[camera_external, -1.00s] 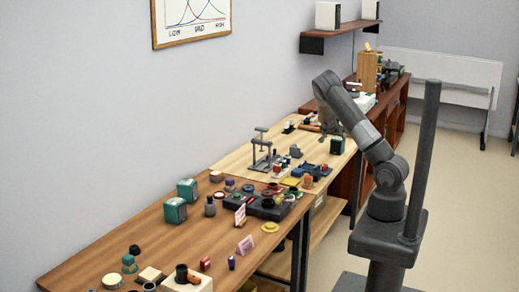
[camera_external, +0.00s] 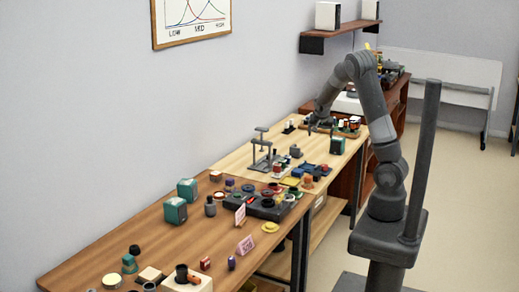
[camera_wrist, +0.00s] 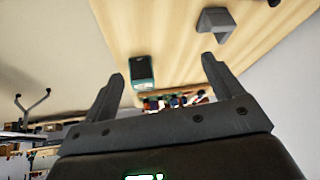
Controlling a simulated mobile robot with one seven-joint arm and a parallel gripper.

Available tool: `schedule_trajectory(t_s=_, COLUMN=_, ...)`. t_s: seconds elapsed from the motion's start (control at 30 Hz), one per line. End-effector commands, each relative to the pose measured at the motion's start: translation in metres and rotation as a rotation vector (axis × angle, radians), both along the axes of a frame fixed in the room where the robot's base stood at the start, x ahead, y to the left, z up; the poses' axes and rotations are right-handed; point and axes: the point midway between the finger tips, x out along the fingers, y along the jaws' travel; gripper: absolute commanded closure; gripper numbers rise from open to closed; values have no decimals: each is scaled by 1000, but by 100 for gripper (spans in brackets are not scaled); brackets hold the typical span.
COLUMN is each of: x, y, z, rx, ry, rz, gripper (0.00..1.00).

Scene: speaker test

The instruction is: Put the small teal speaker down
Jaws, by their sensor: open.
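A small teal speaker (camera_external: 337,146) with a dark front stands upright on the light wood table, near its right edge. In the wrist view the teal speaker (camera_wrist: 143,72) stands on the wood beyond my fingers, near the left one. My gripper (camera_external: 319,127) is over the same table, a little to the left of and beyond the speaker. In the wrist view my gripper (camera_wrist: 162,70) is open, with nothing held between its fingers.
Two larger teal boxes (camera_external: 187,190) stand on the darker table (camera_external: 110,245) among several small parts. A grey stand (camera_external: 263,155) and colored pieces (camera_external: 303,172) are on the light table. A grey block (camera_wrist: 215,22) shows in the wrist view.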

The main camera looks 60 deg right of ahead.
Motion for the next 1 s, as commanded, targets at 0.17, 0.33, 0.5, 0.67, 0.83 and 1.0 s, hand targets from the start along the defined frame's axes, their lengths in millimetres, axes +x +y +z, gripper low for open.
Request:
schedule_trajectory(t_s=0.17, x=-3, y=75, z=38, rx=88, ry=-19, rz=193, gripper=15)
schedule_trajectory(t_s=0.33, x=-19, y=144, z=73, rx=134, ry=-28, rz=399, gripper=15)
schedule_trajectory(t_s=0.5, x=-46, y=209, z=105, rx=145, ry=-29, rz=621, gripper=15)
schedule_trajectory(t_s=0.67, x=-82, y=264, z=129, rx=120, ry=-25, rz=833, gripper=15)
schedule_trajectory(t_s=0.83, x=-127, y=314, z=145, rx=63, ry=-4, rz=1050, gripper=15)
schedule_trajectory(t_s=1.0, x=-165, y=345, z=150, rx=0, ry=23, rz=1207, gripper=15)
